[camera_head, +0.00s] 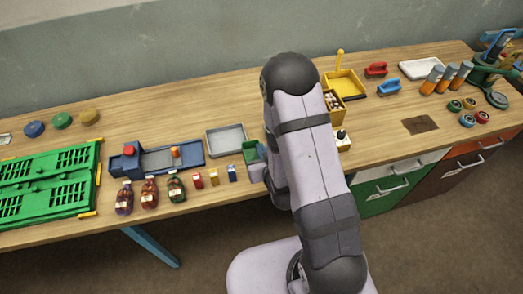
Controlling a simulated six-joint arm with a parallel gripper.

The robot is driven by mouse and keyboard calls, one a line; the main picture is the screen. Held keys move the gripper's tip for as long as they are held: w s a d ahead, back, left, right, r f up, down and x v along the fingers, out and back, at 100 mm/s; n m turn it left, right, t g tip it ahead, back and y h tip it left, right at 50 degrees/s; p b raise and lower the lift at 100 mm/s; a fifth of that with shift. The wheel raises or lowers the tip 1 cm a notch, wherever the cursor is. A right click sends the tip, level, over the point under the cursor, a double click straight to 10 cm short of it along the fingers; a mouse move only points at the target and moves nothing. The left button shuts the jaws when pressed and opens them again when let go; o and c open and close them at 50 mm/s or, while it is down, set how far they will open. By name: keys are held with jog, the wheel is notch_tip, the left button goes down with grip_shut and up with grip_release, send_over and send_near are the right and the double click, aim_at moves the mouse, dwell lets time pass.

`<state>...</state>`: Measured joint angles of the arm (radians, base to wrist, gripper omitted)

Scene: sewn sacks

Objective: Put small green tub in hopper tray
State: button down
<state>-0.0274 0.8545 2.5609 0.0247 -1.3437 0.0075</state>
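A small green tub (249,149) stands on the wooden table, just right of a grey tray (226,140). My arm covers part of the area on the tub's right. My gripper (259,160) is at the tub's right side, mostly hidden by the arm; its fingers are too small and covered to tell open from shut, or whether they touch the tub. No tray is clearly marked as the hopper tray; the grey tray looks empty, and a yellow tray (345,82) stands behind my arm to the right.
A blue fixture (160,158), several small sacks (150,193) and small coloured blocks (213,178) lie left of the tub. A green crate (45,185) is at far left. A white tray (421,68) and orange-grey cylinders (446,79) stand at right. Bare table lies behind the grey tray.

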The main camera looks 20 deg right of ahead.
jog(key=shift+r, duration=0.3)
